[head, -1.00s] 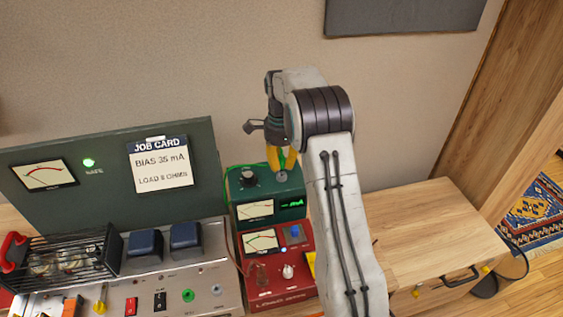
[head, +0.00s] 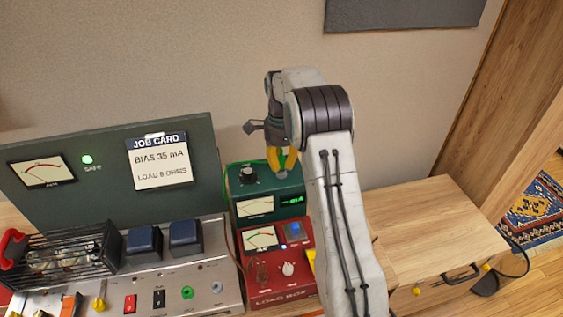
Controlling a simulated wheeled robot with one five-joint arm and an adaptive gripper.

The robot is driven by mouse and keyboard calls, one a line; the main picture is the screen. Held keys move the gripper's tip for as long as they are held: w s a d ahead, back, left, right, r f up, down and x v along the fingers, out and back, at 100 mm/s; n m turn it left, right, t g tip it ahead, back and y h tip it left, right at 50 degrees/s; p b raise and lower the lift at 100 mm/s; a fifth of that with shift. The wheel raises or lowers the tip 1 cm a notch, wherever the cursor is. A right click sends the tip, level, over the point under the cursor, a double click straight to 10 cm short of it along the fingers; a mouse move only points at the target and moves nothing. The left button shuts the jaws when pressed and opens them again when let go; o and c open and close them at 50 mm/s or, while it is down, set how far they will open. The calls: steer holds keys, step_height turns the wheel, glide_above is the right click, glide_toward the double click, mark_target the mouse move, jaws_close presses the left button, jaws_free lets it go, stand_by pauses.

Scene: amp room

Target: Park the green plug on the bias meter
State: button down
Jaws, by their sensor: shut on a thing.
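My gripper (head: 281,159) has yellow fingertips and is at the top of the bias meter, at its back right. It is shut on the green plug (head: 282,152), of which only a little green shows between the fingers. The bias meter (head: 273,207) is a dark green box with a dial, a black knob on top and a lit green mA display. A green lead runs along its left and top side. The fingers hide most of the plug, and I cannot tell whether it touches the meter.
The bias meter stands on or behind a red load box (head: 285,288). Left is the amp chassis (head: 205,299) with switches, blue-black transformers and a tube cage (head: 75,255). A job card (head: 158,163) hangs on the dark panel. The wooden top (head: 430,225) at right is clear.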

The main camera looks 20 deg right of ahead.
steer(key=shift+f, duration=0.4)
stand_by(0.4)
steer(key=c, duration=1.2)
jaws_free()
steer(key=shift+o, duration=0.2)
steer(key=r, duration=1.1)
steer(key=shift+w+r, duration=0.1)
steer(key=shift+w, duration=0.1)
steer(key=shift+r, duration=0.4)
